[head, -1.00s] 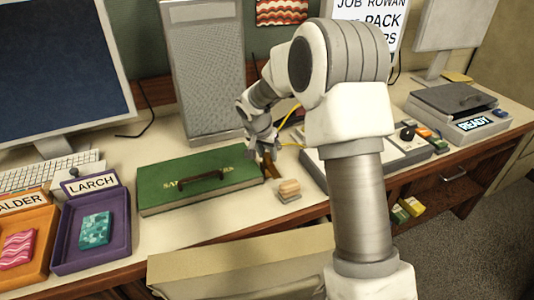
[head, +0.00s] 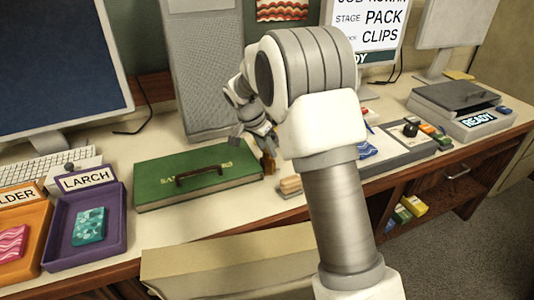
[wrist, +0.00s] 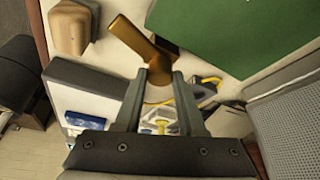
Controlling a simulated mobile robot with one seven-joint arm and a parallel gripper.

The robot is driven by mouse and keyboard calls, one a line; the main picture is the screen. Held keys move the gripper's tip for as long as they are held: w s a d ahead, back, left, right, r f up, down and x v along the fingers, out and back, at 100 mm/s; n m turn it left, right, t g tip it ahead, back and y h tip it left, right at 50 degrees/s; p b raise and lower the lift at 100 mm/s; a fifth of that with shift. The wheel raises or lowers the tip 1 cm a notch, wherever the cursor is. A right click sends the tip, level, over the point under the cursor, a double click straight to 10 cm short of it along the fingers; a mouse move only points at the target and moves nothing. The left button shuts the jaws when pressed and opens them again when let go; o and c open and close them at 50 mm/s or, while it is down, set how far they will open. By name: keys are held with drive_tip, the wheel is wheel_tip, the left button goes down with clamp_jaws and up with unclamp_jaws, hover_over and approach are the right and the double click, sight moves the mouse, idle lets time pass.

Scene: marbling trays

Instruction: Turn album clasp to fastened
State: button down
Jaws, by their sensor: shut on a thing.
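The green album (head: 198,178) lies closed on the desk, with a dark handle on its cover. Its brass clasp (head: 268,162) is at the album's right end. In the wrist view the clasp (wrist: 140,40) shows as a brass lever beside the album's green cover (wrist: 235,35), with its bar angled toward the upper left. My gripper (wrist: 159,76) is shut on the near part of the clasp, one finger on each side. In the head view my gripper (head: 264,146) is small and partly hides the clasp. I cannot tell whether the clasp is fastened.
A wooden block on a grey base (head: 290,186) stands just right of the clasp. A grey device with a knob (head: 410,130) is further right, partly behind my arm. A purple tray (head: 115,232) and an orange tray (head: 35,258) are at left. A grey tower (head: 205,70) stands behind.

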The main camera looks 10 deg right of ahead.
drive_tip(key=m, duration=0.2)
drive_tip(key=shift+w+a+m+g+h, duration=0.1)
drive_tip(key=shift+m+g+h, duration=0.2)
drive_tip(key=shift+m+g, duration=0.1)
drive_tip(key=m+g+p, duration=0.1)
drive_tip(key=m, duration=0.2)
drive_tip(key=shift+w+r+m+p, duration=0.1)
drive_tip(key=shift+m+p, duration=0.2)
drive_tip(key=m+g+p, duration=0.2)
drive_tip(key=m, duration=0.1)
drive_tip(key=shift+w+m, duration=0.1)
drive_tip(key=shift+m, duration=0.2)
drive_tip(key=shift+m+g+p, duration=0.6)
drive_tip(key=shift+m+p, duration=0.75)
drive_tip(key=shift+m, duration=0.55)
drive_tip(key=c, duration=0.5)
unclamp_jaws()
drive_tip(key=shift+w, duration=0.1)
